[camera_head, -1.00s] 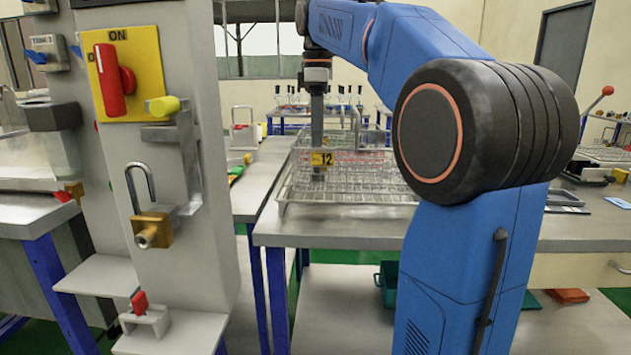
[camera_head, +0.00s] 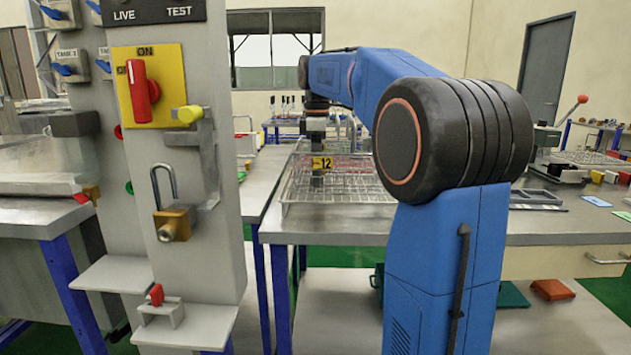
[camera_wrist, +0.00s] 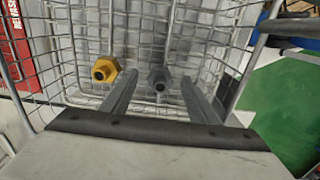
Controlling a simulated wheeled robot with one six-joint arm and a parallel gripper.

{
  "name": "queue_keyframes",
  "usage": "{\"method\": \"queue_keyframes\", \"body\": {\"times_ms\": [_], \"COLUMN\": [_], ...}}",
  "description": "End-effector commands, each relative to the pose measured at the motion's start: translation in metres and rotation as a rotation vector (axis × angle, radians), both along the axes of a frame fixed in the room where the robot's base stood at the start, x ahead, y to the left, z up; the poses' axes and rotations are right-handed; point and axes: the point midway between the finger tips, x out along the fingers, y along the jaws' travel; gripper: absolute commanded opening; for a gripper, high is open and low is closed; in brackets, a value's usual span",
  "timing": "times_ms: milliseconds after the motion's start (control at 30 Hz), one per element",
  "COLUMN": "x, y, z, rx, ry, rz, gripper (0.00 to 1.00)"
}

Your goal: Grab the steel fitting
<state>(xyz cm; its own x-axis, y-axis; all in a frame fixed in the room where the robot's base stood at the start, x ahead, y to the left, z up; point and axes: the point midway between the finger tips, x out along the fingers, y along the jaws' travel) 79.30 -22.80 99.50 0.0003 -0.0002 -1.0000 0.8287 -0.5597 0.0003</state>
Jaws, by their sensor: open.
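The steel fitting (camera_wrist: 157,80), a small grey threaded piece with a hole in its end, is in the wire basket (camera_wrist: 75,45) in the wrist view. My gripper (camera_wrist: 159,88) is open, with one finger on each side of the fitting and a visible gap on both sides. A brass-coloured fitting (camera_wrist: 104,70) lies just left of the left finger. In the head view, my gripper is down at the basket (camera_head: 335,190) behind the yellow tag 12 (camera_head: 322,163); its fingers and the fittings cannot be made out there.
The basket's wire walls stand close around the gripper. The basket rests on a grey bench (camera_head: 330,228). A grey post with a red switch (camera_head: 140,90) and a padlock (camera_head: 172,222) stands at the left. Trays and small parts lie on the bench at the right.

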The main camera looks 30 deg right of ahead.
Motion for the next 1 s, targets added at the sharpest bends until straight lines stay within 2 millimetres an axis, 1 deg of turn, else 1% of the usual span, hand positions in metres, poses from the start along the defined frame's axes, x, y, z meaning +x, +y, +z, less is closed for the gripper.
{"method": "queue_keyframes", "body": {"times_ms": [100,167,200,267,300,333,567,667,767,1000], "x": [0.000,0.000,0.000,0.000,0.000,0.000,0.000,0.000,0.000,0.000], "y": [0.000,0.000,0.000,0.000,0.000,0.000,0.000,0.000,0.000,0.000], "z": [0.000,0.000,0.000,0.000,0.000,0.000,0.001,0.005,0.015,0.058], "rx": [0.000,0.000,0.000,0.000,0.000,0.000,0.000,0.000,0.000,-0.001], "ry": [0.000,0.000,0.000,0.000,0.000,0.000,0.000,0.000,-0.002,-0.003], "rz": [0.000,0.000,0.000,0.000,0.000,0.000,0.000,0.000,0.000,0.000], "gripper": [0.55,0.40,0.31,0.16,0.07,0.04,0.04,0.04,0.04,0.04]}}
